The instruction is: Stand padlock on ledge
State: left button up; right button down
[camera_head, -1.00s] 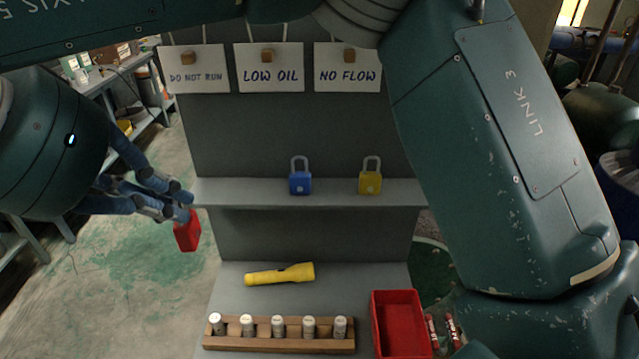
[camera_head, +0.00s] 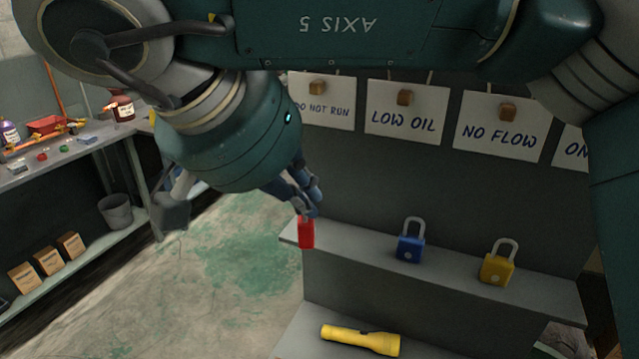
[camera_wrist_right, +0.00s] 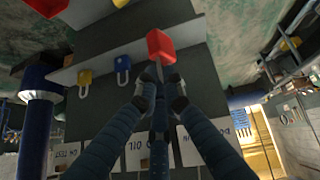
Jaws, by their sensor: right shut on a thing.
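My right gripper (camera_head: 306,207) is shut on a red padlock (camera_head: 306,233), fingers on its upper part, and holds it upright. The padlock overlaps the left end of the grey ledge (camera_head: 350,242) in the head view; I cannot tell whether it touches it. In the right wrist view the fingers (camera_wrist_right: 160,88) close below the red padlock body (camera_wrist_right: 160,46), at the ledge's end. A blue padlock (camera_head: 410,247) and a yellow padlock (camera_head: 497,268) stand on the ledge to the right. My left gripper is not in view.
Signs reading LOW OIL (camera_head: 407,113) and NO FLOW (camera_head: 503,128) hang above the ledge. A yellow flashlight (camera_head: 360,340) lies on the lower shelf. A workbench (camera_head: 70,165) stands at the left. The ledge is clear between the red and blue padlocks.

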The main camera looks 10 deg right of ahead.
jog(key=w+d+p, duration=0.3)
jog(key=w+d, duration=0.3)
jog(key=w, duration=0.2)
jog(key=f+p, duration=0.1)
jog(key=f, duration=0.2)
jog(key=f+p, duration=0.1)
jog(key=f, duration=0.2)
jog(key=shift+w+a, duration=0.1)
jog(key=shift+a, duration=0.1)
jog(key=shift+w+d+f, duration=0.1)
jog(key=shift+w+f, duration=0.05)
jog(key=shift+f, duration=0.5)
jog(key=c, duration=1.9)
grip_release()
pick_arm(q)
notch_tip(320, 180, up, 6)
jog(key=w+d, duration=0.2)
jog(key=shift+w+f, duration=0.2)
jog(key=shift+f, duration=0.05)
